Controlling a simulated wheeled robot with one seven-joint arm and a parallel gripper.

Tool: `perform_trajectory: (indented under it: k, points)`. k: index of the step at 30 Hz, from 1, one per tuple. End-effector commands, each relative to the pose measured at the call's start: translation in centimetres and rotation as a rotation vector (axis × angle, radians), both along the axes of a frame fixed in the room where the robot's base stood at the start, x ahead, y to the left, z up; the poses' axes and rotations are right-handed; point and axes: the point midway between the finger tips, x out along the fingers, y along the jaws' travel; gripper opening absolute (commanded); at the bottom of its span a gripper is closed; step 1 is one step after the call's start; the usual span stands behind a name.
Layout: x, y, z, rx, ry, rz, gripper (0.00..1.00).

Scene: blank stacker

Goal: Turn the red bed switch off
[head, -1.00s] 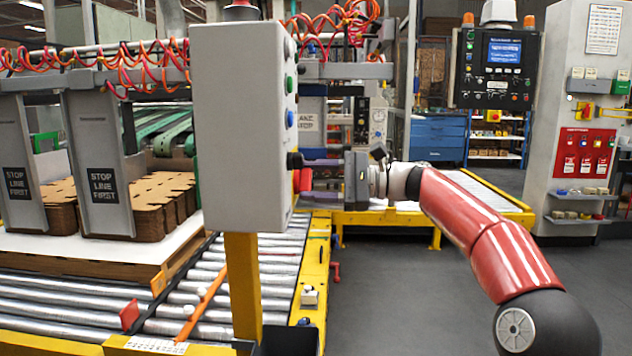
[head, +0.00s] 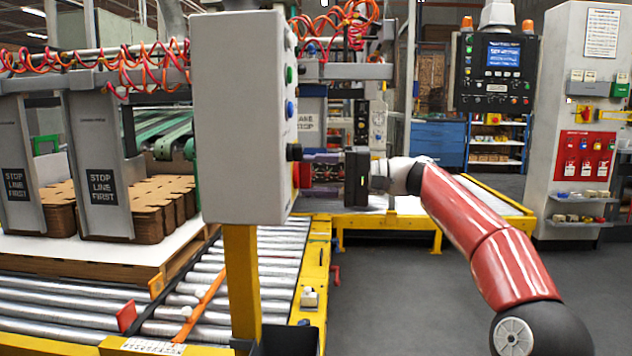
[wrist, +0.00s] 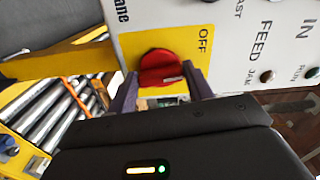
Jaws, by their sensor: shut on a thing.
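The red bed switch (wrist: 161,70) is a rotary knob on a yellow plate (wrist: 190,52) marked OFF, in the wrist view. In the head view its red and yellow edge (head: 304,174) shows on the right side of the grey control box (head: 240,120). My gripper (wrist: 160,92) has one purple finger on each side of the knob and is shut on it. In the head view my gripper (head: 318,172) reaches the box from the right. The fingertips' contact is partly hidden, and I cannot tell the knob's exact angle.
A black knob (head: 294,152) and blue (head: 290,109) and green (head: 289,75) buttons sit above the switch on the same box side. The roller conveyor (head: 270,262) runs below. Open floor (head: 400,300) lies to the right.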

Motion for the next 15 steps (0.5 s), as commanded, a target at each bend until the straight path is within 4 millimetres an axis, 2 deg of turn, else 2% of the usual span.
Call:
perform_trajectory:
  k: [15]
  points:
    - [0.09, -0.02, -0.47, -0.018, -0.453, 0.001, 0.28]
